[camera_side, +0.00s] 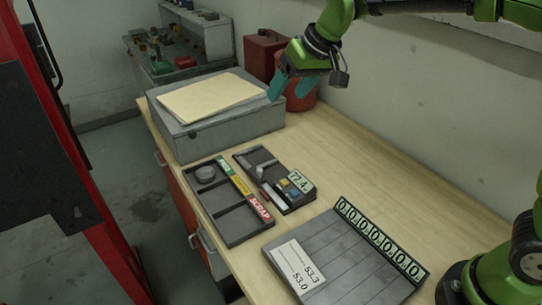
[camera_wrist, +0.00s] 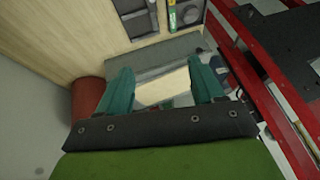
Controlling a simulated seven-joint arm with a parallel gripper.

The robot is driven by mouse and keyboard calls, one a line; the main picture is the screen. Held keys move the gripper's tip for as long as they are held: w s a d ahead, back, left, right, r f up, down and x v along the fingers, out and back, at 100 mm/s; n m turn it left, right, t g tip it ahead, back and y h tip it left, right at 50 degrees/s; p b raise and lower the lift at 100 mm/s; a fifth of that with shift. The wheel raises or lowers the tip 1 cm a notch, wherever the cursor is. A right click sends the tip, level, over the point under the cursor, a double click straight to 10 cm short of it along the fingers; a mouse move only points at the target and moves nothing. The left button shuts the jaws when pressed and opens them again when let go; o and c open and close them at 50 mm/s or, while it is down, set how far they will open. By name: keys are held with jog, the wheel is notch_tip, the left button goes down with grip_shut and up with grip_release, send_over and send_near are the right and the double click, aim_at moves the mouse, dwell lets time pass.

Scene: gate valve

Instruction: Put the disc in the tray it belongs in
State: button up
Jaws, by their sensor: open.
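A grey disc (camera_side: 206,173) lies in the far compartment of a dark three-part tray (camera_side: 229,218), beside the tray's green label (camera_side: 223,165). A yellow label (camera_side: 239,184) and a red label reading SCRAP (camera_side: 259,208) mark the other two compartments, which look empty. The disc also shows at the top of the wrist view (camera_wrist: 190,14). My gripper (camera_side: 288,94) is open and empty, raised over the right end of the grey case, well away from the disc. Its teal fingers are spread apart in the wrist view (camera_wrist: 163,78).
The grey case (camera_side: 225,134) with a tan folder (camera_side: 210,97) stands at the far end of the bench. Red cans (camera_side: 262,55) stand behind my gripper. A slatted board (camera_side: 345,255) with a number row and card lies nearer.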

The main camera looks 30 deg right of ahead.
jog(key=s+d+r+m+t, duration=0.15)
jog(key=s+d, duration=0.45)
jog(key=s, duration=0.7)
jog(key=s+d+f+m, duration=0.1)
jog(key=s+f, duration=0.1)
jog(key=s, duration=0.3)
jog(key=s+d+f+m, duration=0.1)
jog(key=s+d+f, duration=0.1)
jog(key=s, duration=0.4)
jog(key=shift+d, duration=0.1)
